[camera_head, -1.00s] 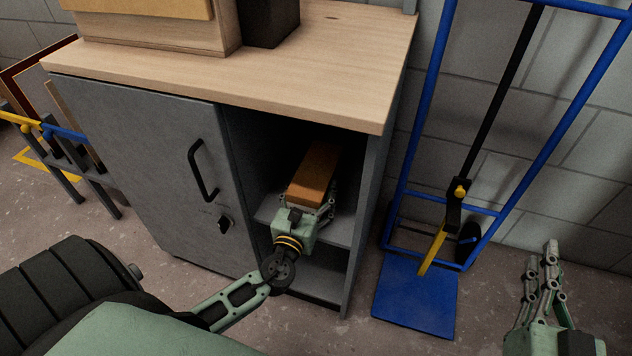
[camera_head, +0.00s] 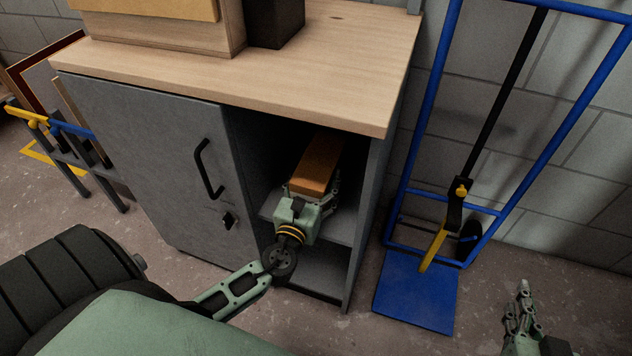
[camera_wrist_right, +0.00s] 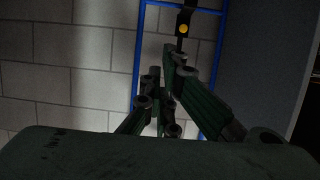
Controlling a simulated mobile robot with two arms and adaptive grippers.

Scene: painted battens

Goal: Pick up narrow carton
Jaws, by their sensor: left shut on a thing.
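The narrow carton (camera_head: 318,162) is a long orange-brown box inside the open bay of the grey cabinet, at its upper shelf (camera_head: 345,226). My left gripper (camera_head: 312,190) has reached into the bay and is shut on the carton's near end. One finger shows along the right side of the carton; the other is mostly hidden. I cannot tell whether the carton touches the shelf. My right gripper (camera_head: 522,300) is at the lower right, away from the cabinet, with nothing visible in it. In the right wrist view its fingers (camera_wrist_right: 163,65) appear close together.
The grey cabinet door (camera_head: 160,170) is left of the bay. A wooden top (camera_head: 300,85) overhangs it, carrying a wooden box (camera_head: 165,38) and a dark block (camera_head: 277,25). A blue hand truck (camera_head: 415,290) stands right of the cabinet by the block wall.

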